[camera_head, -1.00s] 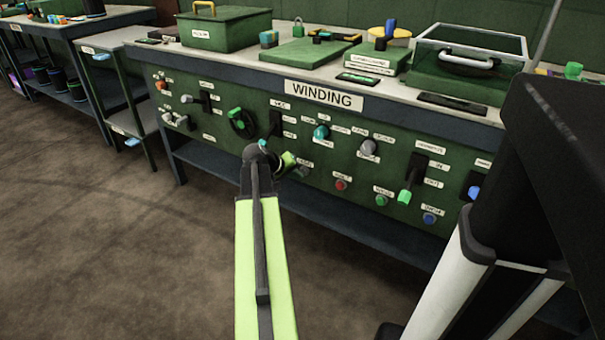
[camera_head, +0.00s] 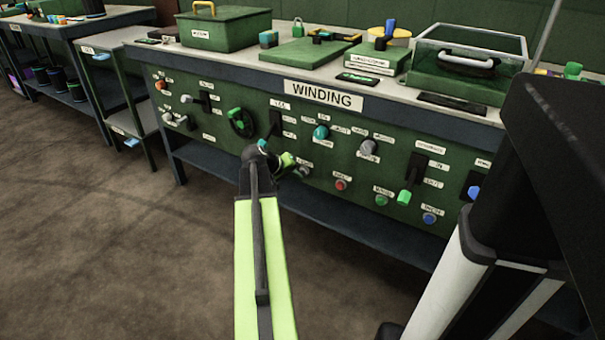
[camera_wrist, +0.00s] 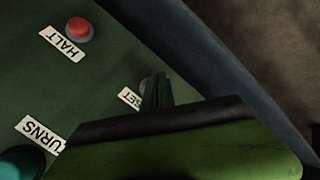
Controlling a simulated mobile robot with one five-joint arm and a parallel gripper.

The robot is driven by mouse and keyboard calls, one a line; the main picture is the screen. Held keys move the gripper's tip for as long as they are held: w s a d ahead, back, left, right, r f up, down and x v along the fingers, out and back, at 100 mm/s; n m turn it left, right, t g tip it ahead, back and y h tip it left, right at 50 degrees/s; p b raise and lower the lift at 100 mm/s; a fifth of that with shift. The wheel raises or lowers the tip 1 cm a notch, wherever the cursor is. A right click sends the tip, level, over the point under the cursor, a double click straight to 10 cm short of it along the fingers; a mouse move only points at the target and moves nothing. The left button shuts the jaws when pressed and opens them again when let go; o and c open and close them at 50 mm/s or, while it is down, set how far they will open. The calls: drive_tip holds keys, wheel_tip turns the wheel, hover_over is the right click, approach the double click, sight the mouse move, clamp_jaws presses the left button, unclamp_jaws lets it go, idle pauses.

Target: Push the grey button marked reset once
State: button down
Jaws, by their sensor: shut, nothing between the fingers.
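The grey reset button (camera_wrist: 146,84) shows only in part in the wrist view, mostly covered by my gripper. Its white label (camera_wrist: 129,98) is partly hidden, with "SET" readable. My gripper (camera_wrist: 158,92) is shut and empty, with its fingertips over the button in this view. I cannot tell whether they touch it.
The red halt button (camera_wrist: 78,30) is beside the reset button and also shows in the head view (camera_head: 341,185). A teal knob (camera_head: 320,132) and a grey knob (camera_head: 369,147) sit higher on the panel. A black lever (camera_head: 276,122) is just above my gripper. Open floor lies in front.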

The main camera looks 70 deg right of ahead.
drive_tip(key=shift+w+a, duration=0.1)
drive_tip(key=shift+a, duration=0.15)
drive_tip(key=a, duration=0.2)
drive_tip(key=w+a, duration=0.1)
drive_tip(key=a, duration=0.1)
drive_tip(key=shift+w+a, duration=0.15)
drive_tip(key=shift+a, duration=0.25)
idle(0.7)
